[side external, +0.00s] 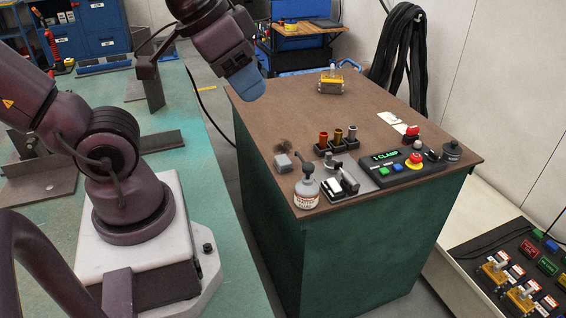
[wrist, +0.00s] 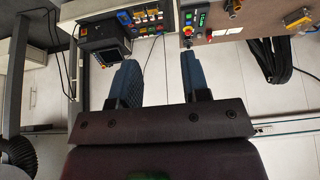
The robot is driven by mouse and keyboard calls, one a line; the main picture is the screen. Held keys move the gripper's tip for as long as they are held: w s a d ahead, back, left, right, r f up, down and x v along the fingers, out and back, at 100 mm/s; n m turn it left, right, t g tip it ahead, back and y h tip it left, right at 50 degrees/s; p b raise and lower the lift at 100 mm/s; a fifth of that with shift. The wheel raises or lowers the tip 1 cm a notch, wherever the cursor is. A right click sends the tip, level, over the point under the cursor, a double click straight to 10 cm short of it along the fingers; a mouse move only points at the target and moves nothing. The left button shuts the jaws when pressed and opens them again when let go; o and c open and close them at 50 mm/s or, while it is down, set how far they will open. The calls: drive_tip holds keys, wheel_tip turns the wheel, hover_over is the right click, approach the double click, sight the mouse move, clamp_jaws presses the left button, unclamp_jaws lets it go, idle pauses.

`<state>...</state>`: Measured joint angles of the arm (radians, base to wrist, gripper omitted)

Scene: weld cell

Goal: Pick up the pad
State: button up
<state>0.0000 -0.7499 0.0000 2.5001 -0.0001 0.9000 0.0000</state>
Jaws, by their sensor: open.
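A small grey block (side external: 283,163), which looks like the pad, lies on the brown top of the green cabinet (side external: 262,118), near its front left edge. A dark smudge is just behind it. I cannot make out the pad in the wrist view. My gripper (side external: 248,84) hangs in the air near the cabinet's back left edge, above and behind the pad and well apart from it. In the wrist view my gripper (wrist: 160,70) shows two blue fingers spread apart with nothing between them.
Beside the pad stand a white-labelled bottle (side external: 307,190), a small black device (side external: 340,181) and several coloured cylinders in a black holder (side external: 337,143). A control panel (side external: 398,168) with a red button lies right. A yellow fixture (side external: 331,83) stands at the back. The middle top is clear.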

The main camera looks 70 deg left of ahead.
idle(0.4)
drive_tip(key=o, duration=0.9)
